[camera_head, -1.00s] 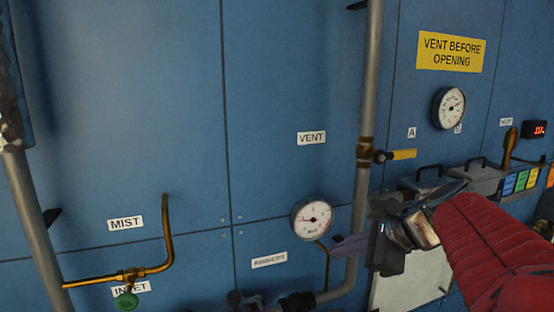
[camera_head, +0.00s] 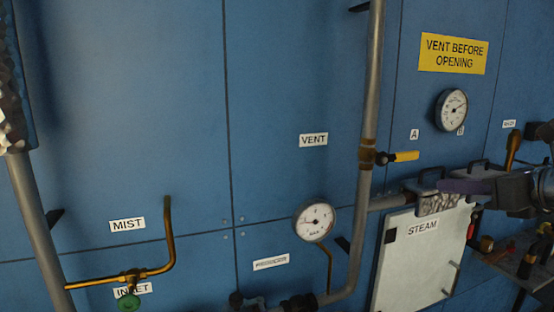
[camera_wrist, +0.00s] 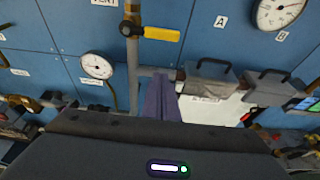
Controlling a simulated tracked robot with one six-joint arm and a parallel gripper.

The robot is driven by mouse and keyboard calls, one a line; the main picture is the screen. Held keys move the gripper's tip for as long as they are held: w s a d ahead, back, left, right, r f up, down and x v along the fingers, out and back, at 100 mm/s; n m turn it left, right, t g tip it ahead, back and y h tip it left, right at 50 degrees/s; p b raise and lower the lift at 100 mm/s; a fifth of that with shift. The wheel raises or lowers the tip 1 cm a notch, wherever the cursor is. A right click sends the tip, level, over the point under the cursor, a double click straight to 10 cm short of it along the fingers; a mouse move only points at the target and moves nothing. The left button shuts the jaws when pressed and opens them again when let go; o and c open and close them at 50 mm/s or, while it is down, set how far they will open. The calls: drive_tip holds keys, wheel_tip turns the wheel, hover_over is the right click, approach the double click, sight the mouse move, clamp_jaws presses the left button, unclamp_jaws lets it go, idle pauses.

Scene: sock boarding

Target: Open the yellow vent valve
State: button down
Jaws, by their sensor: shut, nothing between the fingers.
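The yellow valve handle (camera_head: 406,156) sits on the vertical grey pipe (camera_head: 362,210), just below and right of the VENT label (camera_head: 313,140). It points right, crosswise to the pipe. The handle also shows at the top of the wrist view (camera_wrist: 161,34). My gripper (camera_head: 440,184) reaches in from the right, with purple fingers closed together and empty. Its tips are below and right of the handle, apart from it in the head view. In the wrist view the fingers (camera_wrist: 162,82) point up the picture, below the handle.
A pressure gauge (camera_head: 314,221) is left of the pipe, and another gauge (camera_head: 451,110) is at upper right, under a yellow VENT BEFORE OPENING sign (camera_head: 452,53). A white STEAM door (camera_head: 415,262) is below my gripper. The panel left of the handle is mostly bare.

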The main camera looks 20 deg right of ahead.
sight(399, 157)
drive_tip(key=shift+w, duration=0.1)
drive_tip(key=w, duration=0.9)
drive_tip(key=shift+w+a+r, duration=0.15)
drive_tip(key=shift+a+r, duration=0.05)
drive_tip(key=shift+r, duration=0.15)
idle(0.3)
idle(0.4)
drive_tip(key=shift+r+n, duration=0.2)
drive_tip(key=shift+n, duration=0.1)
